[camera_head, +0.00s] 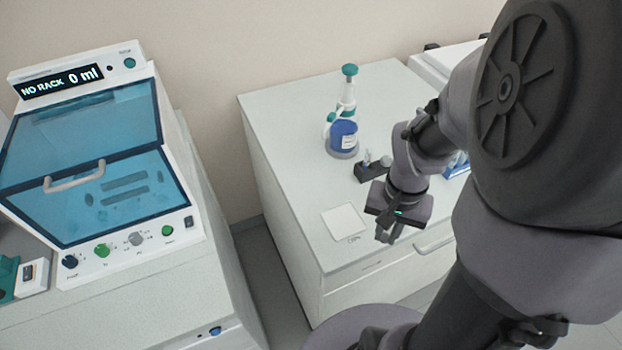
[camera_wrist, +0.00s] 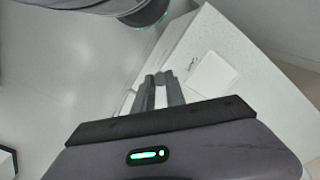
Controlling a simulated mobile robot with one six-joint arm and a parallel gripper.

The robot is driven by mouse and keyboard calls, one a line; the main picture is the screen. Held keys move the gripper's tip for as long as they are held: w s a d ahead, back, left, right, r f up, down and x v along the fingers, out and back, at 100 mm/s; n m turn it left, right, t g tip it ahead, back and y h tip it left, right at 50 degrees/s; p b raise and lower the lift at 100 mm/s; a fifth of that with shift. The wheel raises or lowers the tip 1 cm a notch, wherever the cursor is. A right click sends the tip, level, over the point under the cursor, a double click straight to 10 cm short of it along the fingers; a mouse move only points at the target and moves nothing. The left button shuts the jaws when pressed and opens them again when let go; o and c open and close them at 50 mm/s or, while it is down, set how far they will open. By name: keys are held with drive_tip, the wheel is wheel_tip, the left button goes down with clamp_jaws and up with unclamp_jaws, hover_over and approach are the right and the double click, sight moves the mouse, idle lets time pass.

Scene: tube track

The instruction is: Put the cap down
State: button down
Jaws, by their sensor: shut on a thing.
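My gripper (camera_head: 385,236) hangs fingers-down over the front part of the white bench, to the right of a white square pad (camera_head: 344,222). In the wrist view the fingers (camera_wrist: 159,78) are close together, and the pad (camera_wrist: 212,76) lies to their right. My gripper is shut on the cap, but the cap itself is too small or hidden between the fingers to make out. The pad looks bare, with a small dark marking at its front edge.
A blue-labelled bottle with a teal-topped dispenser (camera_head: 344,125) stands at the back of the bench (camera_head: 285,130). A small dark holder (camera_head: 372,168) with a tube stands behind my gripper. A blue-windowed machine (camera_head: 100,170) reading "NO RACK 0 ml" is at left, across a gap.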

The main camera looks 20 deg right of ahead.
drive_tip(key=b, duration=0.2)
hover_over(343, 221)
drive_tip(key=shift+s+d+f, duration=0.25)
drive_tip(key=shift+f, duration=0.35)
drive_tip(key=shift+w+a+f, duration=0.1)
drive_tip(key=shift+w+a, duration=0.05)
drive_tip(key=shift+w, duration=0.15)
wheel_tip(343, 221, down, 3)
drive_tip(key=shift+f+b, duration=0.2)
drive_tip(key=shift+b, duration=0.95)
drive_tip(key=shift+r, duration=0.15)
drive_tip(key=c, duration=1.4)
unclamp_jaws()
drive_tip(key=shift+f, duration=0.2)
